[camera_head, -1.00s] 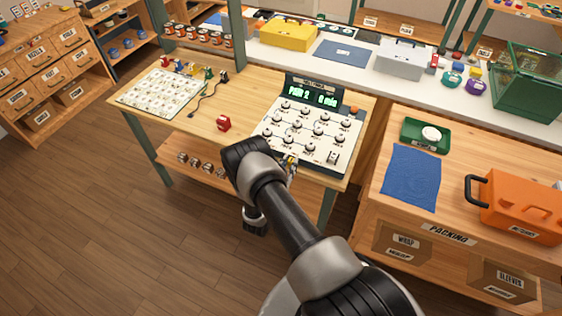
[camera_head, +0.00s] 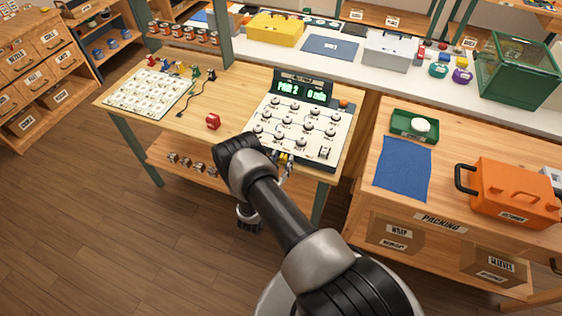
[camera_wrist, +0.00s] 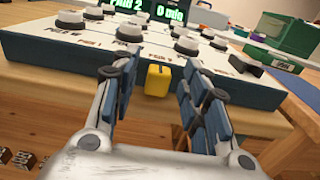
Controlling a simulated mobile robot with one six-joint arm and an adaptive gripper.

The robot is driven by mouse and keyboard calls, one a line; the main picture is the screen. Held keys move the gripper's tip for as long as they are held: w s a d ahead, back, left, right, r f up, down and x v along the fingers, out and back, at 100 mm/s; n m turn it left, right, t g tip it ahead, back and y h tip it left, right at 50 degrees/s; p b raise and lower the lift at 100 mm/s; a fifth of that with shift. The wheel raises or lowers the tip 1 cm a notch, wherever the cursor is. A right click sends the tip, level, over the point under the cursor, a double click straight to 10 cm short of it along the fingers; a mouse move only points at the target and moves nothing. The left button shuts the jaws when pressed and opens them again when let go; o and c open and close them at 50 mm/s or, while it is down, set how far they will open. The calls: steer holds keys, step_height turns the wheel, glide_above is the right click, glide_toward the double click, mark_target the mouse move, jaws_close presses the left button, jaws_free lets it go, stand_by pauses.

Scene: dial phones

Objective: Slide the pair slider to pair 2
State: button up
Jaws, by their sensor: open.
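The dial panel (camera_head: 296,124) stands on the wooden bench, with several round knobs on its pale top. Its green display (camera_head: 303,91) reads PAIR 2 at the left, and it also shows in the wrist view (camera_wrist: 150,8). A yellow slider knob (camera_wrist: 158,80) sticks out of the panel's dark front face. My gripper (camera_wrist: 153,85) is open at that front face, one finger on each side of the yellow knob. Gaps show between the knob and both fingers. In the head view my gripper (camera_head: 284,166) is partly hidden by my arm.
A red object (camera_head: 212,122) lies left of the panel, and a pale card sheet (camera_head: 148,93) lies farther left. A packing table (camera_head: 365,180) with a blue cloth (camera_head: 404,168) and an orange case (camera_head: 512,195) stands to the right. Open floor lies in front of the bench.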

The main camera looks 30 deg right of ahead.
steer(key=v, duration=1.2)
steer(key=d+r+m+g+h, duration=0.35)
steer(key=r+m+g, duration=0.3)
steer(key=r, duration=0.65)
steer(key=s+d+r+m+g+y, duration=0.1)
steer(key=s+r+m+g+y, duration=0.3)
steer(key=r, duration=0.4)
steer(key=s+r+m+g+y, duration=0.2)
steer(key=s+r+m+g, duration=0.1)
steer(key=s+r+m, duration=0.4)
steer(key=s+a+r+m+t+y+b, duration=0.1)
steer(key=s+a+r+m+t+y, duration=0.6)
steer(key=s+a+r+y, duration=0.4)
steer(key=a+m, duration=0.1)
steer(key=a, duration=0.2)
steer(key=shift+s+y+b, duration=0.3)
steer(key=shift+s+y, duration=0.05)
steer(key=shift+s, duration=0.05)
